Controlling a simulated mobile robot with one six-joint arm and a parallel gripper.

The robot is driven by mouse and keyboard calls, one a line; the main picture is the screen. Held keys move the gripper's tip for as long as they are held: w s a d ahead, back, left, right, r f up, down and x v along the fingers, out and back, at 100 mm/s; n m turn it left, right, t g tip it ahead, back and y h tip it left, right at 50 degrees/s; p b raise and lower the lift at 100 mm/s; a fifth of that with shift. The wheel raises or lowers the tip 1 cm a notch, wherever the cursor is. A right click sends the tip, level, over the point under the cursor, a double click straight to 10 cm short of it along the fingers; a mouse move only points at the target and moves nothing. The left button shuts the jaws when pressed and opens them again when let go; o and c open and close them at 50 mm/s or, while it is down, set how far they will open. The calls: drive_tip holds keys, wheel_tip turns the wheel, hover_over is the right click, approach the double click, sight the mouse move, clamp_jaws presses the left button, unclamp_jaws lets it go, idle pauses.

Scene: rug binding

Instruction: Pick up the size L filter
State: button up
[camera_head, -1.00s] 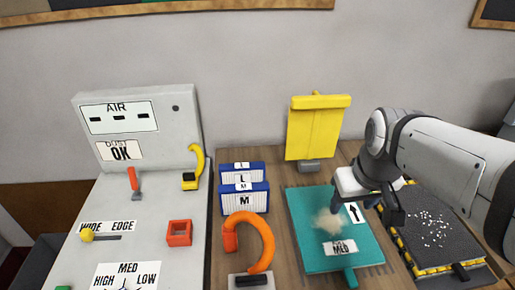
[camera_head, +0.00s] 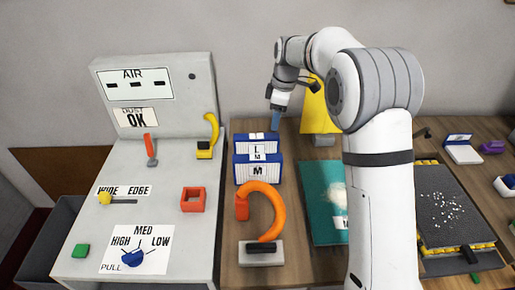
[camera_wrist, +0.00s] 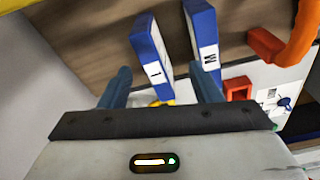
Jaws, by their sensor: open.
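The size L filter (camera_head: 243,139) is a blue and white box behind the size M filter (camera_head: 245,170). Both stand on the wooden bench beside the grey machine, with white labels on top. My gripper (camera_head: 275,124) is open and empty, pointing down just above and to the right of the L filter. In the wrist view the L filter (camera_wrist: 147,45) lies ahead, between the lines of the two blue fingers of my gripper (camera_wrist: 161,75). The M filter (camera_wrist: 203,33) is to its right. I cannot tell how far the fingertips are from the filter.
An orange hose (camera_head: 268,200) curves in front of the filters. A yellow holder (camera_head: 314,115) stands behind on the right. A teal mat (camera_head: 318,215) is partly hidden by my arm. The grey machine (camera_head: 125,180) borders the left.

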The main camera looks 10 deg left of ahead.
sight(257, 136)
drive_tip(key=a+f+n, duration=0.1)
drive_tip(key=w+a+f+n, duration=0.1)
drive_tip(key=a+f, duration=0.1)
drive_tip(key=w+a+f, duration=0.1)
drive_tip(key=a, duration=0.1)
drive_tip(key=shift+w+a+f+n+g, duration=0.1)
drive_tip(key=shift+w+f+n+g, duration=0.05)
drive_tip(key=shift+f+n+g, duration=0.2)
drive_tip(key=f, duration=0.2)
drive_tip(key=a+f+p, duration=0.1)
drive_tip(key=f, duration=0.1)
drive_tip(key=s+f+p, duration=0.1)
drive_tip(key=f, duration=0.1)
drive_tip(key=shift+a+f, duration=0.3)
drive_tip(key=shift+f, duration=0.05)
drive_tip(key=shift+w+f, duration=0.1)
drive_tip(key=shift+f, duration=0.45)
drive_tip(key=c, duration=1)
drive_tip(key=shift+c, duration=0.7)
drive_tip(key=shift+r, duration=0.15)
